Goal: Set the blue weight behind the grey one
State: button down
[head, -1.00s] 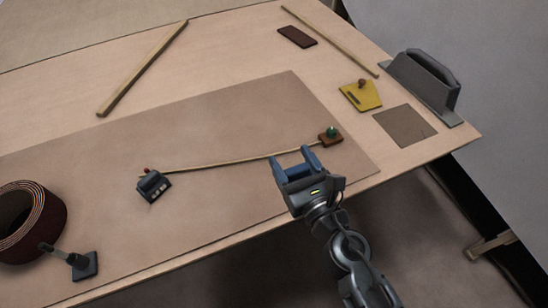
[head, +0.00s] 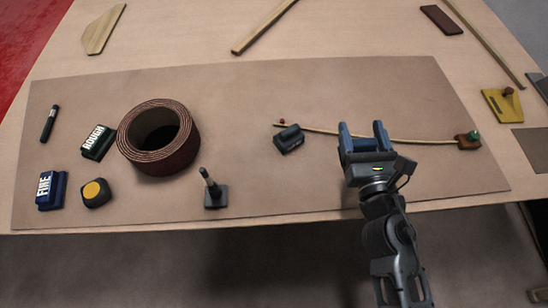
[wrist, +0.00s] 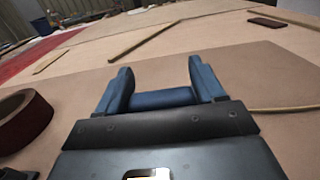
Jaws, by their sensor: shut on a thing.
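My gripper (head: 362,138) is over the brown board, in front of the middle of a thin wooden strip. Its blue fingers are apart, with a blue block (wrist: 165,97) between them that I take for the blue weight; its colour blends with the fingers, and much of it is hidden. A dark grey weight (head: 288,139) with pale marks sits at the strip's left end, to the left of my gripper and apart from it. A small red knob shows just behind it.
The thin strip (head: 415,141) runs right to a brown block with a green knob (head: 470,140). A dark red roll (head: 160,140), a dark upright stand (head: 214,190) and blocks marked ROUGH (head: 96,142) and FINE (head: 50,190) stand left. The board behind the strip is clear.

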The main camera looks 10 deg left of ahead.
jog(key=shift+w+a+f+b, duration=0.1)
jog(key=shift+a+f+b, duration=1.7)
jog(key=shift+a+b, duration=0.25)
jog(key=shift+a+f+b, duration=1.8)
jog(key=shift+a+b, duration=0.1)
jog(key=shift+a, duration=0.25)
jog(key=shift+w+a+f+b, duration=0.1)
jog(key=shift+a+f+b, duration=1.7)
jog(key=shift+a+b, duration=0.25)
jog(key=shift+f, duration=0.2)
jog(key=shift+c, duration=0.6)
grip_release()
jog(key=shift+s, duration=0.1)
jog(key=shift+r, duration=0.1)
jog(key=b+v, duration=0.1)
jog(key=v, duration=0.9)
jog(key=shift+s+b, duration=0.35)
jog(key=shift+s, duration=0.05)
jog(key=shift+s+d, duration=0.25)
jog(key=shift+s, duration=0.3)
